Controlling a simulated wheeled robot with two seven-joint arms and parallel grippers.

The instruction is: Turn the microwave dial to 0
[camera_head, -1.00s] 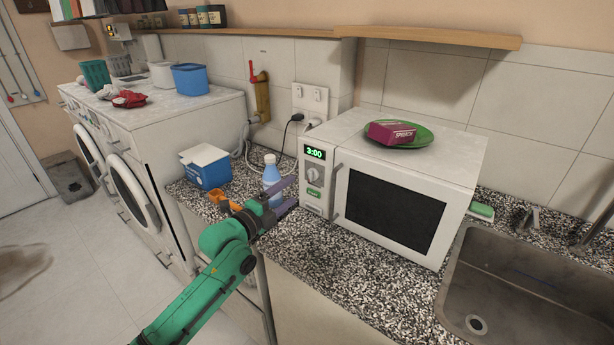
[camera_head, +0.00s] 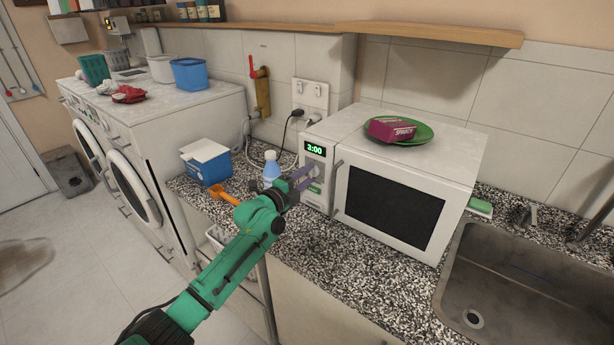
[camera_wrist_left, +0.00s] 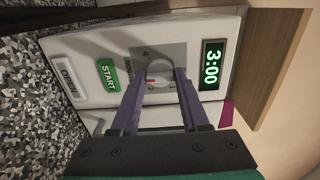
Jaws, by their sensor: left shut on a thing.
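The white microwave (camera_head: 452,184) stands on the speckled counter, its door shut and its green display (camera_head: 314,150) reading 3:00. The dial (camera_wrist_left: 160,72) is a round knob on a grey plate between the display and the green START button (camera_wrist_left: 108,75); a red mark shows on it in the left wrist view. My left gripper (camera_head: 304,176) is at the control panel, its purple fingers on either side of the dial and shut on it. The fingers hide part of the dial in the head view. My right gripper is not in view.
A blue and white bottle (camera_head: 271,168), an orange object (camera_head: 225,193) and a blue box (camera_head: 206,165) stand left of the microwave. A green plate with a purple box (camera_head: 391,129) lies on top. The sink (camera_head: 520,285) is at the right.

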